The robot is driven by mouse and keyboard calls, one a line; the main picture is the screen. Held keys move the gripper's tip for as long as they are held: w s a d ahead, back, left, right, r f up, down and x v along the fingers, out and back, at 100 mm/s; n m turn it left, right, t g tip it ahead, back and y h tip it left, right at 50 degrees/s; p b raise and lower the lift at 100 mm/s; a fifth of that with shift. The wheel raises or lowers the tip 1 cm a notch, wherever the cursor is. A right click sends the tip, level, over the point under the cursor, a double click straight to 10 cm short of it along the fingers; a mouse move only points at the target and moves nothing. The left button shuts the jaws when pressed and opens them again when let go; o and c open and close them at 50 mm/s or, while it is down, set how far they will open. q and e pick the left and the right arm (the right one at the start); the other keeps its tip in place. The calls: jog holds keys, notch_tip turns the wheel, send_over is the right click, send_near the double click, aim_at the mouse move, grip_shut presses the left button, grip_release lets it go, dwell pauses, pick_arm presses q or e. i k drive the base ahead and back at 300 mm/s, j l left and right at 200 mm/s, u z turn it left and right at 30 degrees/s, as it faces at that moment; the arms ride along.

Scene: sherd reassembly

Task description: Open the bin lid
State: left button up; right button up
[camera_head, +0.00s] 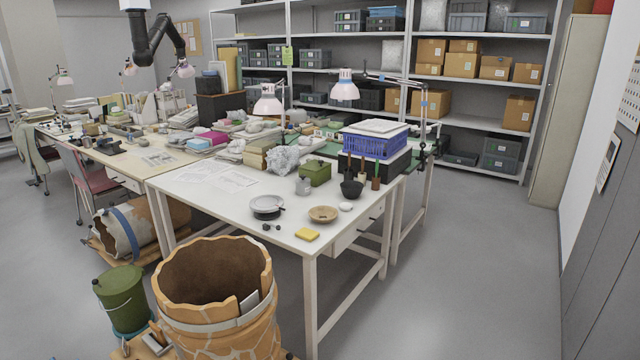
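A green bin (123,303) with a rounded green lid (118,282) stands at the lower left, beside a large reassembled vessel. The lid appears to sit down on the bin, shut.
The large orange-brown vessel (215,315) stands close to the bin's right. A broken pot (128,232) lies behind the bin. A white table (270,222) holds dishes, a green box (315,173) and tools. Open floor (475,270) lies to the right.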

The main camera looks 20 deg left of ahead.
aim_at(118, 280)
jog(key=i+j, duration=0.1)
jog(key=j, duration=0.3)
jog(key=i+j, duration=0.1)
jog(key=j, duration=0.35)
jog(key=i+j, duration=0.1)
jog(key=j, duration=0.3)
jog(key=i+j, duration=0.1)
jog(key=j, duration=0.35)
jog(key=i+j, duration=0.1)
jog(key=j, duration=0.3)
jog(key=i+j, duration=0.15)
jog(key=j, duration=0.3)
jog(key=i+j, duration=0.1)
jog(key=j, duration=0.3)
